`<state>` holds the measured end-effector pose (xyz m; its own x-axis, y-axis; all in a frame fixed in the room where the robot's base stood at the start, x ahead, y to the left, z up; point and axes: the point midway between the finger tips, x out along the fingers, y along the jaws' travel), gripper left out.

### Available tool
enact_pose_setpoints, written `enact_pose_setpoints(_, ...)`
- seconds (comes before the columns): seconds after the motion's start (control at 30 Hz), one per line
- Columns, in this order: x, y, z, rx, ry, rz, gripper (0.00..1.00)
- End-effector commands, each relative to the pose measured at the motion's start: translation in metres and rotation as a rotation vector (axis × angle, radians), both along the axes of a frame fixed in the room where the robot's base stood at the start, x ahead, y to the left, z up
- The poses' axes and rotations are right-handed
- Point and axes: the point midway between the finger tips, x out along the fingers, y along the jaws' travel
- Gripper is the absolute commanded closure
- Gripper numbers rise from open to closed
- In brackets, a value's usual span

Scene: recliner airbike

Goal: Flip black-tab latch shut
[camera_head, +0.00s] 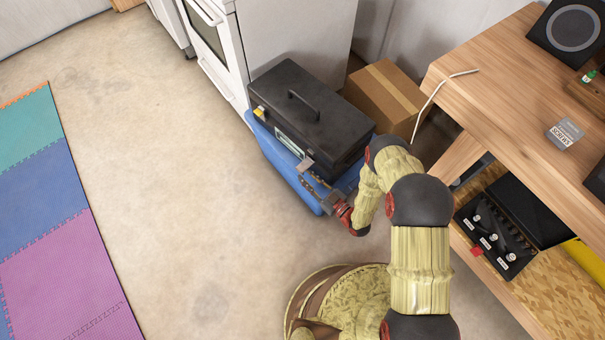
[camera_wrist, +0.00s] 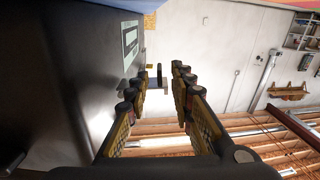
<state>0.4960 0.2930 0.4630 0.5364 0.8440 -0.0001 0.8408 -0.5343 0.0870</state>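A black toolbox (camera_head: 315,112) with a top handle sits on a blue bin (camera_head: 283,158). On its front, near the right end, a grey latch plate (camera_head: 305,163) sticks out. In the wrist view this latch with its black tab (camera_wrist: 159,72) shows ahead, between my fingers, standing out from the dark toolbox front (camera_wrist: 70,70). My gripper (camera_head: 311,182) is low in front of the toolbox, close to that latch; it also shows in the wrist view (camera_wrist: 155,86), open, with nothing between its pads. I cannot tell whether a finger touches the latch.
A yellow latch (camera_head: 259,112) is at the toolbox's far left end, beside a pale label (camera_wrist: 130,45). A cardboard box (camera_head: 385,98) stands behind, a white stove (camera_head: 215,45) at the back left, and a wooden workbench (camera_head: 500,90) to the right. The floor in front is clear.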

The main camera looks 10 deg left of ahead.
Motion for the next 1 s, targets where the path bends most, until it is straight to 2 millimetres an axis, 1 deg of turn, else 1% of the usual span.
enact_pose_setpoints(0.03,0.004,0.007,-0.001,0.000,-0.002,0.002,0.77)
enact_pose_setpoints(0.1,0.008,0.013,-0.001,0.000,-0.001,0.003,0.77)
enact_pose_setpoints(0.2,0.013,0.019,0.000,0.000,-0.001,0.000,0.77)
enact_pose_setpoints(0.3,0.015,0.022,0.000,0.000,-0.001,0.000,0.77)
enact_pose_setpoints(0.53,0.015,0.023,0.001,-0.001,-0.001,0.000,0.77)
enact_pose_setpoints(0.93,0.015,0.022,0.000,0.000,-0.001,-0.002,0.99)
enact_pose_setpoints(1.0,0.016,0.022,0.001,0.000,-0.001,-0.003,1.00)
